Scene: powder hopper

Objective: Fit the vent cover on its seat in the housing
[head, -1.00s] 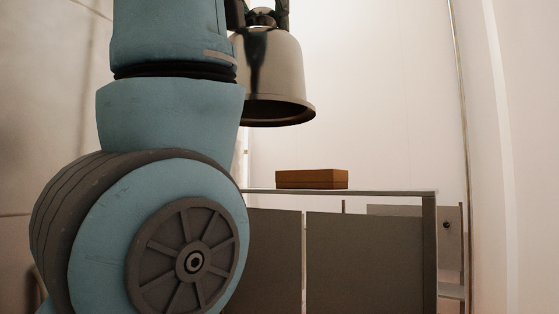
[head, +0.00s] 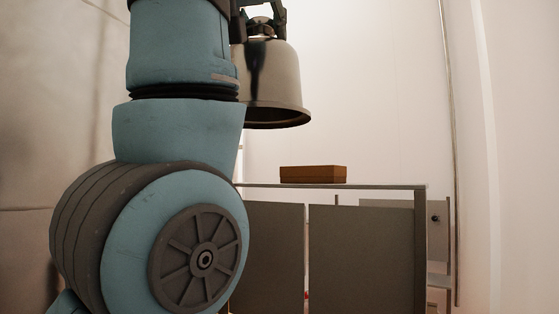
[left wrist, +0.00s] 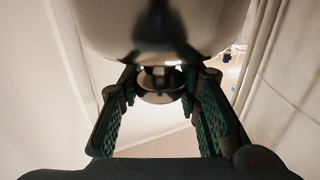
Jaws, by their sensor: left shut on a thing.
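The vent cover (head: 271,85) is a shiny metal dome with a wide flared rim, hanging rim-down and nearly upright in the head view. My left gripper (head: 262,22) is above it, shut on the knob at its top. In the left wrist view, the cover (left wrist: 160,30) fills the upper middle. The two green-padded fingers of the left gripper (left wrist: 160,92) stand on either side of its round knob. The cover hangs in the air, apart from the cabinet behind. I cannot make out the housing's seat in these frames. My right gripper is not in view.
A grey-panelled cabinet or bench (head: 365,255) stands beyond the arm, with a brown box (head: 313,174) on its top. Pale walls rise behind, and a vertical pipe (head: 450,150) runs at the right. My left arm hides much of the left side.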

